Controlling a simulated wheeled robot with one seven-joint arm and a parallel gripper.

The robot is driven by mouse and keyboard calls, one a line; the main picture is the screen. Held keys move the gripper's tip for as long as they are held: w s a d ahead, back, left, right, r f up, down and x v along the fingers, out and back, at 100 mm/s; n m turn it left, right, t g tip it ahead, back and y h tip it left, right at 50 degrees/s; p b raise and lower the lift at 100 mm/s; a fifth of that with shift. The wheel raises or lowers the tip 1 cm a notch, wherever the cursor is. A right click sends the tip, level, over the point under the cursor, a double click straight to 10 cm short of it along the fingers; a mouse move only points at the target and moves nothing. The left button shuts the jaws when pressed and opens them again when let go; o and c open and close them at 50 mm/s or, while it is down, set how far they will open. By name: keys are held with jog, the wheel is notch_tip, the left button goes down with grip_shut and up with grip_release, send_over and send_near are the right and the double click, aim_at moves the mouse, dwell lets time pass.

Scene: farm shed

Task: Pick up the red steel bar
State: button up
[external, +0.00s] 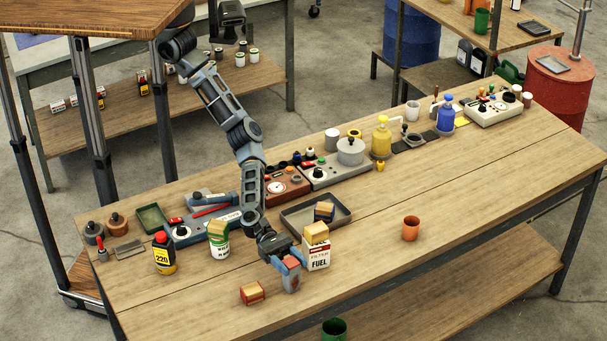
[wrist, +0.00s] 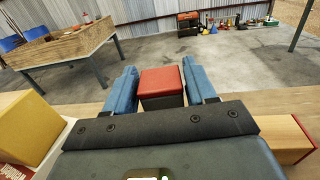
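A short bar (wrist: 161,82) with a red face sits between the blue fingers in the wrist view. In the external view the red bar (external: 291,265) shows at the fingertips, with a grey lower part beneath. In the external view my gripper (external: 287,264) is just left of the white filter fuel box. I cannot tell whether the bar's lower end touches the table.
The filter fuel box (external: 317,256) with a yellow block on top stands close on the right. A red and wooden block (external: 252,292) lies at left. Behind are a dark tray (external: 290,217) and a white can (external: 218,243). An orange cup (external: 411,228) stands right, with clear wood around it.

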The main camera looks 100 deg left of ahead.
grip_shut()
dwell(0.3)
jog(key=shift+r, duration=0.1)
